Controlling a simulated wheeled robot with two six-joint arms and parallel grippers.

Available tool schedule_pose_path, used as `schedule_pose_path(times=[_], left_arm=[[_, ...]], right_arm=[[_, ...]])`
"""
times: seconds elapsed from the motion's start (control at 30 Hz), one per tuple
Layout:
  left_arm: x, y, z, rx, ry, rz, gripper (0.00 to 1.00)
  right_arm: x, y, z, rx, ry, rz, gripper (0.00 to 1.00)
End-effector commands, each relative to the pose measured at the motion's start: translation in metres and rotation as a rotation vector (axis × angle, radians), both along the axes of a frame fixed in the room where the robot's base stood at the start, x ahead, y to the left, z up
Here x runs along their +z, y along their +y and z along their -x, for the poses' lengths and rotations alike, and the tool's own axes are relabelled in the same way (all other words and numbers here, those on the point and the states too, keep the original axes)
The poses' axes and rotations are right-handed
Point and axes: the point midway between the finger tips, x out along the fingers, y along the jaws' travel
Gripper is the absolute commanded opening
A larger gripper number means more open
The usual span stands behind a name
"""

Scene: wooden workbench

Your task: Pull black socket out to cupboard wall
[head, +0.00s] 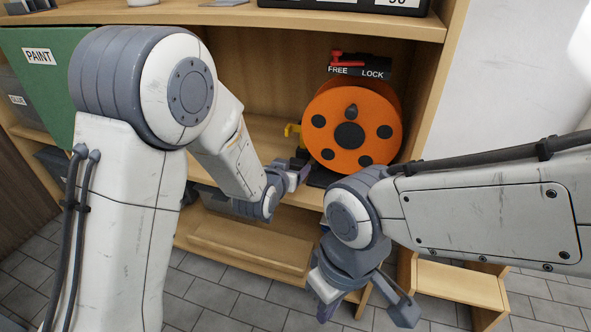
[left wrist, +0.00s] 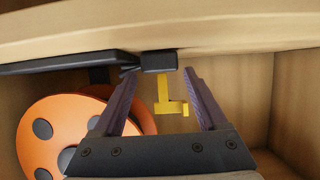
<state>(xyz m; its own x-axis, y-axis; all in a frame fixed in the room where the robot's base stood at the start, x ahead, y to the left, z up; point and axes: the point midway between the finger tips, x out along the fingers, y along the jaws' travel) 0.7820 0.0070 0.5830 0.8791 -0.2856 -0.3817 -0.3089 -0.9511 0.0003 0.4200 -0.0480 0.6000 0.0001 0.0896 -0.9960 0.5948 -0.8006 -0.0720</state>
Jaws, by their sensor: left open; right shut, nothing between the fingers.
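The black socket (left wrist: 159,62) is a small dark block with a short cable at its left side, in the left wrist view. It sits at the wooden shelf edge, between and slightly beyond the tips of my left gripper (left wrist: 157,75). The left gripper is open, one finger on each side of the socket, with no clear contact. In the head view my left gripper (head: 294,174) is at the shelf front, left of the orange cable reel (head: 335,150), and hides the socket. My right gripper (head: 327,306) is shut and empty, low in front of the cupboard.
A yellow bracket (left wrist: 163,95) stands beside the socket. A red lever (head: 345,60) on a FREE/LOCK plate is above the reel and points towards FREE. The cupboard's right side wall (head: 432,110) is just right of the reel. My right forearm crosses in front of it.

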Motion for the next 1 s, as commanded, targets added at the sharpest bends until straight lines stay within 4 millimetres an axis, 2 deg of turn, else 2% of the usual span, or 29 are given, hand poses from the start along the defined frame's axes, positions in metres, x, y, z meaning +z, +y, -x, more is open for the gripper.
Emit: schedule_pose_path(times=[0.03, 0.2, 0.53, 0.67, 0.7, 0.73, 1.0], left_arm=[[-0.006, -0.002, -0.007, 0.0, 0.0, 0.0, 0.75], [-0.01, -0.006, -0.02, 0.0, 0.001, 0.0, 0.75], [-0.01, -0.007, -0.023, 0.0, 0.001, 0.0, 0.75], [-0.01, -0.007, -0.023, 0.0, 0.001, 0.0, 0.25], [-0.01, -0.007, -0.023, 0.0, 0.001, 0.0, 0.1], [-0.01, -0.007, -0.023, 0.0, 0.001, 0.0, 0.0], [-0.01, -0.008, -0.024, -0.005, 0.001, 0.0, 0.0]], right_arm=[[-0.005, 0.0, 0.0, 0.0, 0.0, 0.0, 0.0], [-0.009, 0.0, 0.0, 0.0, 0.0, 0.0, 0.0], [-0.009, 0.0, 0.0, 0.0, 0.0, 0.0, 0.0], [-0.009, 0.0, 0.0, 0.0, 0.0, 0.0, 0.0], [-0.009, 0.0, 0.0, 0.0, 0.0, 0.0, 0.0], [-0.009, 0.0, 0.0, 0.0, 0.0, 0.0, 0.0], [-0.008, 0.0, 0.0, 0.0, 0.0, 0.0, 0.0]])
